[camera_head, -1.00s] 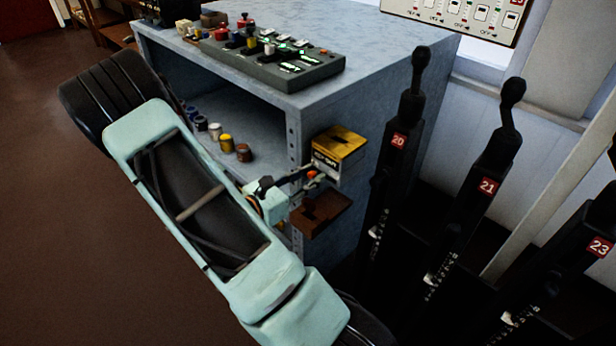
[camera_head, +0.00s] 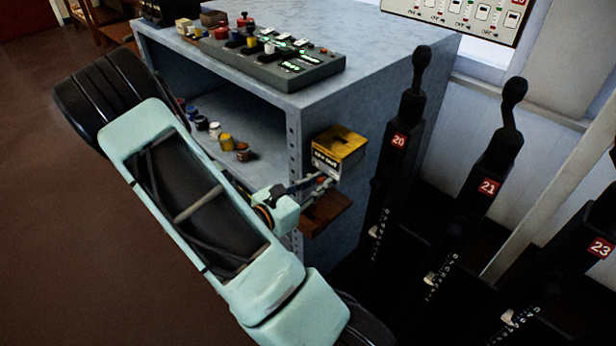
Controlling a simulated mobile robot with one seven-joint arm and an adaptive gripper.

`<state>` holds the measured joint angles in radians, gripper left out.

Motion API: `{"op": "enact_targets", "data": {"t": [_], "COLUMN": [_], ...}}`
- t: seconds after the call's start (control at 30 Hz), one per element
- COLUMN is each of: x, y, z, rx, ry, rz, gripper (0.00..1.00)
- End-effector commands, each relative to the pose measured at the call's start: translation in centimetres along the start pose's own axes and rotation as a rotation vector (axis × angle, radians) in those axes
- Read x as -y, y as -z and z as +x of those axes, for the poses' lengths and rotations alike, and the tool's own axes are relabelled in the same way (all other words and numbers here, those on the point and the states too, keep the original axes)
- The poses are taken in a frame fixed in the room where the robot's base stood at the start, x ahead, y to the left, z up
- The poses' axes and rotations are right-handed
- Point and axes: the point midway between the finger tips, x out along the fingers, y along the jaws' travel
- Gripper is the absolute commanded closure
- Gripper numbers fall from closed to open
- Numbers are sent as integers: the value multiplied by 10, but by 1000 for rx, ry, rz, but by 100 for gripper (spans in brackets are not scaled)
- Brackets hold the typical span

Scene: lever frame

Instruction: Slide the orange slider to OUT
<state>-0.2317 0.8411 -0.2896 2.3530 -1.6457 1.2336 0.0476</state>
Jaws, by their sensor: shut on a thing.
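A yellow box (camera_head: 338,143) with a slot in its top is fixed to the side of the blue-grey cabinet, and its dark front label seems to end in OUT. My gripper (camera_head: 324,181) reaches in from the left at the box's lower front. Its thin fingers are shut at the place of the orange slider. The slider itself is hidden behind or between the fingers, so I cannot make out its exact position.
A brown wooden block (camera_head: 325,212) sits just below my gripper. Tall black levers (camera_head: 398,140) stand close on the right. A control panel (camera_head: 280,58) lies on the cabinet top (camera_head: 375,40), and small jars (camera_head: 226,142) stand on the shelf inside.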

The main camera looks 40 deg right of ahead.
Motion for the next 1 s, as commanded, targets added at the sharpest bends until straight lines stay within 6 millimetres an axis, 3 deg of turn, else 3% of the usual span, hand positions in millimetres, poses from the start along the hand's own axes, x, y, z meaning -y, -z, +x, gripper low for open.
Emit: {"op": "enact_targets", "data": {"t": [0.03, 0.53, 0.57, 0.63, 1.0], "x": [16, 24, 24, 23, 22], "y": [-2, -2, -2, -2, -4], "z": [7, 7, 7, 7, 7], "rx": [7, 7, 7, 7, 9], "ry": [36, 36, 36, 36, 35], "rz": [-2, -2, -2, -2, 1], "gripper": [99, 100, 82, 75, 74]}}
